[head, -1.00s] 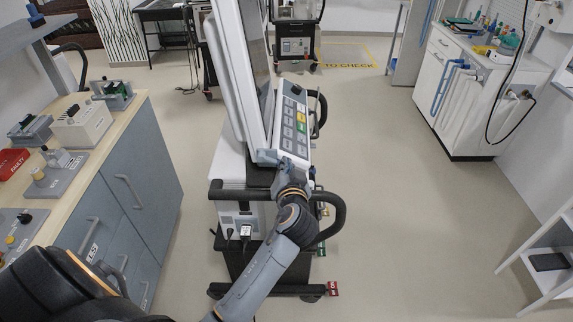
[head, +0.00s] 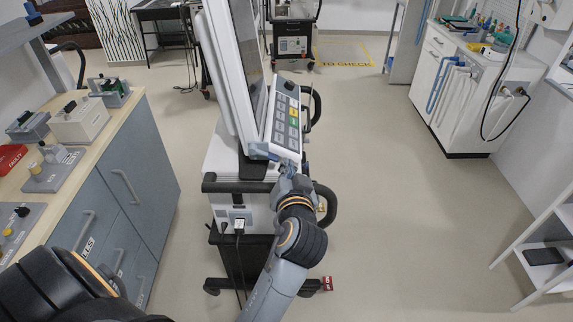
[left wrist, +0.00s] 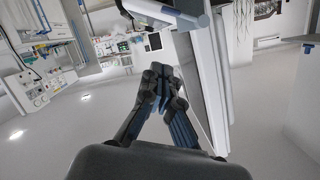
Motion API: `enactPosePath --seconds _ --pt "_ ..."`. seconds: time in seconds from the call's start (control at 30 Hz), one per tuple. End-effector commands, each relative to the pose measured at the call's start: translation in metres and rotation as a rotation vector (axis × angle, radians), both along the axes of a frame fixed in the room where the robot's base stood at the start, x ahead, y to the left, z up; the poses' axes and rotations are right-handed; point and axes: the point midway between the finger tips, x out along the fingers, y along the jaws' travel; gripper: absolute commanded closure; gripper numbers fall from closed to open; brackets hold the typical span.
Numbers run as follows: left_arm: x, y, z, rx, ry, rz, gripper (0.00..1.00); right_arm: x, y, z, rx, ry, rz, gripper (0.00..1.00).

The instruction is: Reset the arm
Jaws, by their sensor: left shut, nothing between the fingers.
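The ventilator (head: 226,165) stands on its wheeled cart in the middle of the head view, with its screen turned mostly edge-on. In the left wrist view the fingers (left wrist: 162,88) are closed together and empty, beside a tall pale panel (left wrist: 207,80). My right gripper is not in view.
A counter (head: 95,150) with grey drawers and small devices stands at the left. A white cabinet (head: 462,105) and a shelf rack (head: 555,240) stand at the right. Another device cart (head: 293,40) is at the back. The floor (head: 400,210) right of the ventilator is clear.

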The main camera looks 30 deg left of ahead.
Motion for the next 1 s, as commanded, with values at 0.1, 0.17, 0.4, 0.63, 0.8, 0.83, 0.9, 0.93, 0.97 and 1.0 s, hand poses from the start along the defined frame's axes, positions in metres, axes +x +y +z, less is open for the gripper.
enactPosePath --seconds 0.1,0.17,0.4,0.63,0.8,0.83,0.9,0.93,0.97,1.0 --pt "0.000 0.000 0.000 0.000 0.000 0.000 1.00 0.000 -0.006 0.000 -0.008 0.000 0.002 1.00" --pt "0.000 0.000 0.000 0.000 0.000 0.000 1.00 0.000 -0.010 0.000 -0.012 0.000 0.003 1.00" --pt "0.000 0.000 0.000 0.000 0.000 0.000 1.00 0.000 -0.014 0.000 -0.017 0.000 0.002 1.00" --pt "0.010 -0.011 -0.029 0.005 0.052 -0.049 1.00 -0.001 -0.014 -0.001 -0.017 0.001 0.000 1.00" --pt "0.024 -0.045 -0.131 -0.009 0.225 -0.203 1.00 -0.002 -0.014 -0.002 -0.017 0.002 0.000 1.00" --pt "0.024 -0.052 -0.154 -0.015 0.261 -0.234 1.00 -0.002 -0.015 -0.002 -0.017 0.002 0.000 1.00" --pt "0.018 -0.065 -0.206 -0.039 0.342 -0.297 1.00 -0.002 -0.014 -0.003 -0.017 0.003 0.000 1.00" --pt "0.014 -0.070 -0.228 -0.051 0.377 -0.322 1.00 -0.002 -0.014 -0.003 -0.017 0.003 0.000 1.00" --pt "0.009 -0.075 -0.250 -0.064 0.410 -0.345 1.00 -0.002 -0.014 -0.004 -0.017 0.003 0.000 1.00" --pt "0.000 -0.080 -0.279 -0.083 0.455 -0.375 1.00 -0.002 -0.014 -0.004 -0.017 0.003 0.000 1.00"
